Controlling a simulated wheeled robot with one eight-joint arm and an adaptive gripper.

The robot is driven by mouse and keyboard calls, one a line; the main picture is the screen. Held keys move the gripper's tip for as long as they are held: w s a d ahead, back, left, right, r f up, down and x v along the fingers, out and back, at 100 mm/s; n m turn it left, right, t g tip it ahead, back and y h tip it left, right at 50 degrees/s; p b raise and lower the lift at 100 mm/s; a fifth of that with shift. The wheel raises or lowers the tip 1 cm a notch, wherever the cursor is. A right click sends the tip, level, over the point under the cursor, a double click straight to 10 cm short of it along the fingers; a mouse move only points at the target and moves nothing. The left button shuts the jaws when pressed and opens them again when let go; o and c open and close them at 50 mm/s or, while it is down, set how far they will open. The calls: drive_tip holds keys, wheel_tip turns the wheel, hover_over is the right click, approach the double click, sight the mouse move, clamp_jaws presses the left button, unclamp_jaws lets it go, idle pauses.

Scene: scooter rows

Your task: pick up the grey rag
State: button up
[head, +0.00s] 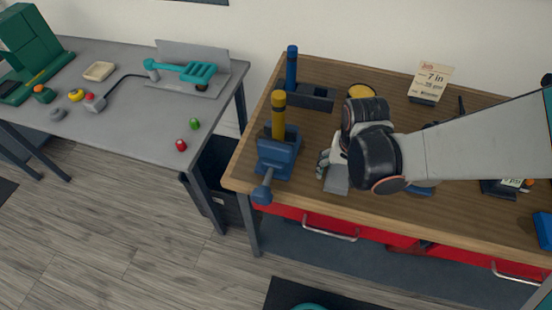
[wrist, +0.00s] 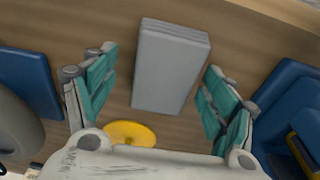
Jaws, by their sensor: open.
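The grey rag (wrist: 172,62) looks like a neatly folded, flat rectangular stack on the wooden bench, in the upper middle of the wrist view. In the head view the rag (head: 337,180) lies near the bench's front edge, partly hidden by my gripper. My gripper (head: 330,164) is over the rag, pointing down. In the wrist view my gripper (wrist: 160,70) is open, with one teal-padded finger on each side of the rag and visible gaps between. I cannot tell how far the fingertips are above the bench.
A blue vise (head: 278,152) with a yellow-topped part stands left of my gripper. A yellow disc (wrist: 130,134) lies close to the rag. A price card (head: 430,82) stands at the back. A grey table (head: 130,110) is at left. Red drawers (head: 330,222) are below the bench top.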

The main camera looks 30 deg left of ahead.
drive_tip(key=shift+s+a+r, duration=0.15)
drive_tip(key=shift+s+a, duration=0.05)
drive_tip(key=shift+s, duration=0.05)
drive_tip(key=shift+c, duration=0.6)
drive_tip(key=c, duration=0.9)
drive_tip(key=shift+c, duration=0.2)
